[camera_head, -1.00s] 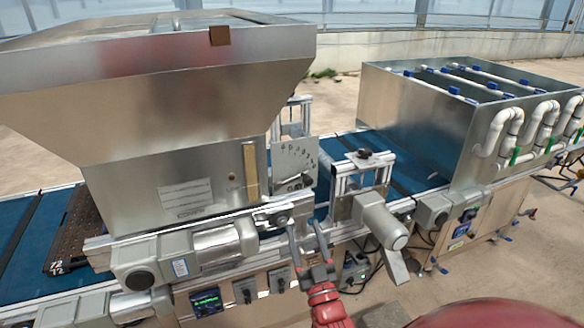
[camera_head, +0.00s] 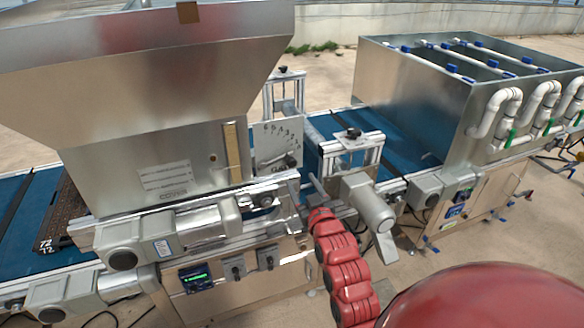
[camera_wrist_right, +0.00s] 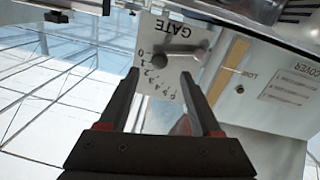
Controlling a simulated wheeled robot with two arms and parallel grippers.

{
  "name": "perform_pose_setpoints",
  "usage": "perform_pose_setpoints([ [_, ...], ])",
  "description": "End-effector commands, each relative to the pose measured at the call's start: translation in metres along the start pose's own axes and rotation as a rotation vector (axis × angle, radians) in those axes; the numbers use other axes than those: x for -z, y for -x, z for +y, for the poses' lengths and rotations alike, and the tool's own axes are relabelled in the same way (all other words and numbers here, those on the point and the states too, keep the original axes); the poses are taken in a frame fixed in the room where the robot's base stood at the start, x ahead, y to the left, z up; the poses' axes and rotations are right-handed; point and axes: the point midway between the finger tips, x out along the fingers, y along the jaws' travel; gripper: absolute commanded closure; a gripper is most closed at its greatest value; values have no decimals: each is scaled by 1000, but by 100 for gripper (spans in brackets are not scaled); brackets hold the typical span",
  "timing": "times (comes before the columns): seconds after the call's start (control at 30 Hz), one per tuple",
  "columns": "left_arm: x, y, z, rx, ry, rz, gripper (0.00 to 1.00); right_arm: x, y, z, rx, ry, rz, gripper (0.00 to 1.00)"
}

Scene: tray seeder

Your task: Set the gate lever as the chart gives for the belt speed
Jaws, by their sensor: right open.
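The white gate plate (camera_head: 272,143) with a number scale stands beside the hopper. In the right wrist view the plate (camera_wrist_right: 178,38) appears upside down, with the word GATE. The gate lever (camera_wrist_right: 182,53) is a metal bar with a dark round knob, and it points near the 1. My right gripper (camera_wrist_right: 160,74) is open; its fingertips appear on either side of the knob, slightly below it in the picture, and no contact shows. In the head view the right gripper (camera_head: 310,188) is below the plate. A small green-lit display (camera_head: 196,277) is unreadable. I cannot make out a chart.
The large metal hopper (camera_head: 140,100) is left of the plate. A motor housing (camera_head: 370,205) and a metal frame (camera_head: 352,142) stand close to the right of my gripper. The blue belt (camera_head: 400,140) runs behind to a metal tank (camera_head: 410,95).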

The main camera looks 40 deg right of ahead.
Motion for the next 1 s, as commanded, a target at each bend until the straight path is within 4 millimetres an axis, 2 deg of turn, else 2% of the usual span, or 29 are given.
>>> perform_pose_setpoints([
  [0.03,2,-9,0,0,0,0,50,8,-11,0,2,0,3,35],
  [0.3,4,-26,-1,0,0,0,50,6,-60,0,1,1,0,35],
  [0.5,6,-33,-2,0,0,0,50,5,-84,1,0,0,1,35],
  [0.7,6,-35,-2,0,0,0,50,4,-93,0,0,1,3,35],
  [0.97,6,-35,-2,0,0,0,50,3,-94,0,0,1,3,35],
  [1.0,6,-35,-2,0,0,0,50,3,-94,0,-1,1,3,40],
])
